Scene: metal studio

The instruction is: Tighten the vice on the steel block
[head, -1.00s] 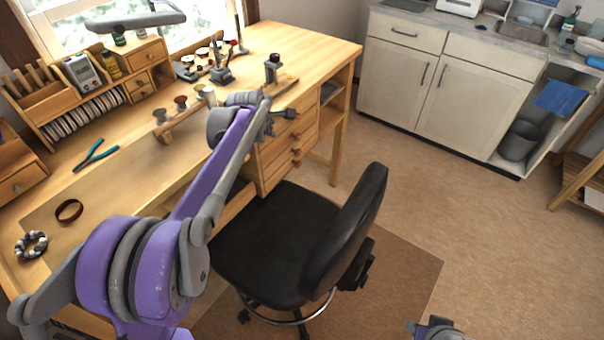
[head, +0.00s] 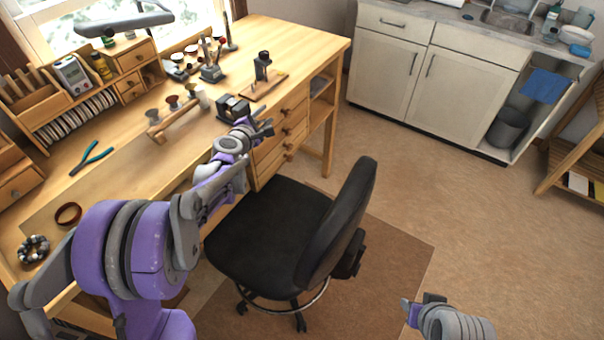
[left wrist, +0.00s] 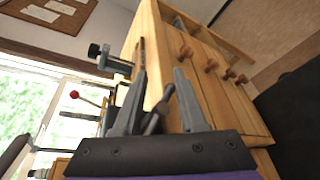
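The small dark vice (head: 232,106) is at the front edge of the wooden bench, above the drawers. I cannot clearly make out the steel block at its jaws. My left gripper (head: 268,127) is just in front of the vice, off the bench edge. In the left wrist view its two grey fingers (left wrist: 160,82) stand apart, and a dark bar, which looks like the vice's handle (left wrist: 157,112), shows between them. I cannot tell whether they touch it. My right gripper (head: 418,304) is low at the bottom of the head view, far from the bench; its opening is unclear.
A wooden board with a dark clamp (head: 262,66) stands behind the vice. A black chair (head: 290,225) stands close below my left arm. Floor to the right is clear.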

